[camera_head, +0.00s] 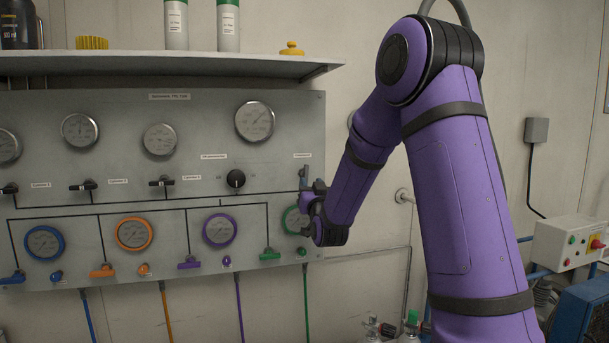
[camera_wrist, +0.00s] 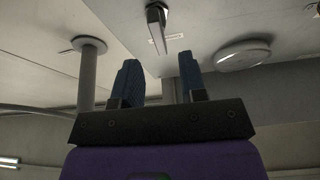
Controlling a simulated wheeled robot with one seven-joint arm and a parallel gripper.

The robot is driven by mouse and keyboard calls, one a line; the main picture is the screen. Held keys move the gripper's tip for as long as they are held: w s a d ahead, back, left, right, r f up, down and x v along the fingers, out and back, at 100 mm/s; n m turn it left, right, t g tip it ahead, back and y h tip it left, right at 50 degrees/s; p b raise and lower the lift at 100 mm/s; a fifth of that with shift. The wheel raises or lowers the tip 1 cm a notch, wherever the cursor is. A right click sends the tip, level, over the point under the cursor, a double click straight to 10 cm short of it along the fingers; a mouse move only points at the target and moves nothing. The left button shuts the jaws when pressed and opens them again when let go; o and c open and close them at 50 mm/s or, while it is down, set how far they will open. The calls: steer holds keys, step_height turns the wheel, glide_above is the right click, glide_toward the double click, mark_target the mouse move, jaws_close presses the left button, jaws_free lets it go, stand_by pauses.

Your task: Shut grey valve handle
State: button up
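A grey valve handle (camera_wrist: 157,27) shows at the top of the wrist view, a narrow lever on a light panel with a small label beside it. My gripper (camera_wrist: 159,60) is open and empty. Its two blue-grey fingers point toward the panel, and the handle appears ahead of the gap between them, with no contact visible. In the head view my gripper (camera_head: 311,186) is at the right edge of the air panel (camera_head: 120,110). There my gripper and wrist hide the handle, so its angle cannot be told from that view.
A round gauge (camera_wrist: 242,54) and a grey post with a round flange (camera_wrist: 88,72) flank the handle. A green-rimmed gauge (camera_head: 291,219) sits partly behind my wrist. A shelf (camera_head: 160,65) overhangs the panel. A control box (camera_head: 567,242) stands at right.

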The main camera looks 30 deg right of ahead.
mark_target(307, 175)
steer(key=x, duration=0.6)
steer(key=shift+w+d+r, duration=0.1)
steer(key=shift+w, duration=0.1)
jaws_close()
